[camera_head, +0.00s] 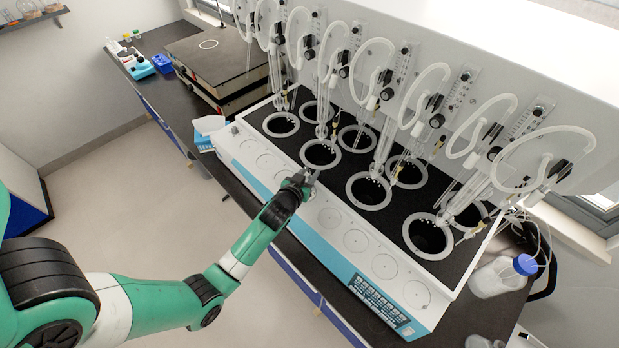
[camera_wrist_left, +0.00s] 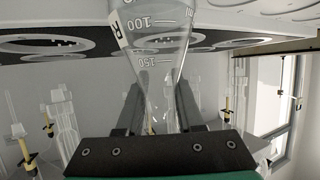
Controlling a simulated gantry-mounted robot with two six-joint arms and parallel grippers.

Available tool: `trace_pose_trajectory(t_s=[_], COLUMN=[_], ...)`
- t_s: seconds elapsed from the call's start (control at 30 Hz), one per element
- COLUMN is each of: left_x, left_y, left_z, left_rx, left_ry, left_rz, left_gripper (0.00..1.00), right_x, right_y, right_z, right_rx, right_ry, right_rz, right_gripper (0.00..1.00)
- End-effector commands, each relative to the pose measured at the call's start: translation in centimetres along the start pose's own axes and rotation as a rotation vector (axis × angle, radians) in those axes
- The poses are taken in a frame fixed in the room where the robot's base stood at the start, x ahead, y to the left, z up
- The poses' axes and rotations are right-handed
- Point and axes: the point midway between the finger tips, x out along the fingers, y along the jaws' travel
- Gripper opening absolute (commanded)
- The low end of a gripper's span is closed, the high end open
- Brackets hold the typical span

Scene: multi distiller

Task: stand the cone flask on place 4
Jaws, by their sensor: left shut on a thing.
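My left gripper (camera_head: 304,178) is over the front ledge of the distiller (camera_head: 330,235), just in front of a ringed black opening (camera_head: 321,154). In the left wrist view, its two dark fingers (camera_wrist_left: 163,88) are shut on the neck of the clear cone flask (camera_wrist_left: 158,45). White volume marks show on the glass, and the wide part is at the top of that picture. In the head view the flask is too small and clear to make out. Flat round places line the ledge, such as one at its right end (camera_head: 416,294); I read no numbers on them. My right gripper is not in view.
Glass tubes and looped white hoses (camera_head: 430,90) stand above the ringed openings behind my gripper. A blue-capped bottle (camera_head: 503,276) stands at the right. A dark hotplate (camera_head: 210,55) is at the back left. The floor on the left is clear.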

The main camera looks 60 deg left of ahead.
Motion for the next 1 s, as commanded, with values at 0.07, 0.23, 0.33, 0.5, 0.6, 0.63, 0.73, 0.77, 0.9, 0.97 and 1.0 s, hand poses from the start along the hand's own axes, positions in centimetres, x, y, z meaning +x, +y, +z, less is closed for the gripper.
trace_pose_trajectory(t_s=[0.07, 0.23, 0.33, 0.5, 0.6, 0.63, 0.73, 0.77, 0.9, 0.97, 1.0], left_x=[0.51, 0.65, 0.63, 0.71, 0.70, 0.70, 0.69, 0.69, 0.68, 0.57, 0.37], left_y=[0.01, 0.03, 0.04, 0.03, 0.03, 0.03, 0.03, 0.03, 0.03, 0.03, 0.04], left_z=[1.38, 1.68, 1.66, 1.91, 1.90, 1.90, 1.90, 1.90, 1.86, 1.60, 1.61], left_rx=[0.002, 0.002, 0.002, 0.002, 0.002, 0.002, 0.002, 0.002, 0.002, 0.002, 0.002], left_ry=[-0.002, 0.001, 0.001, -0.001, -0.001, -0.001, -0.001, -0.001, -0.001, -0.001, -0.001], left_rz=[0.000, 0.001, 0.001, 0.000, 0.000, 0.000, 0.000, 0.000, 0.000, 0.000, 0.000], left_gripper=[0.00, 0.00, 0.00, 0.43, 0.61, 0.67, 0.67, 0.67, 0.67, 0.67, 0.67], right_x=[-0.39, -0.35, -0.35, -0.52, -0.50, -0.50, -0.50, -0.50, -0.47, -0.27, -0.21], right_y=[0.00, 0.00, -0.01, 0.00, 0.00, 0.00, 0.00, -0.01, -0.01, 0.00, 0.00], right_z=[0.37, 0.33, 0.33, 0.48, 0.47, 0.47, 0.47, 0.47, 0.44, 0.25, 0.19], right_rx=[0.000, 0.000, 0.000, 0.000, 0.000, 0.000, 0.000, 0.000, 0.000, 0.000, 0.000], right_ry=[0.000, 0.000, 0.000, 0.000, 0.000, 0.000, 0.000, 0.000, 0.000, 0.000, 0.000], right_rz=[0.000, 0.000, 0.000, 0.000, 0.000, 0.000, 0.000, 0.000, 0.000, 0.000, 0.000], right_gripper=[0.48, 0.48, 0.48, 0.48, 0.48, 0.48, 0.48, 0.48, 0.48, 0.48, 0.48])
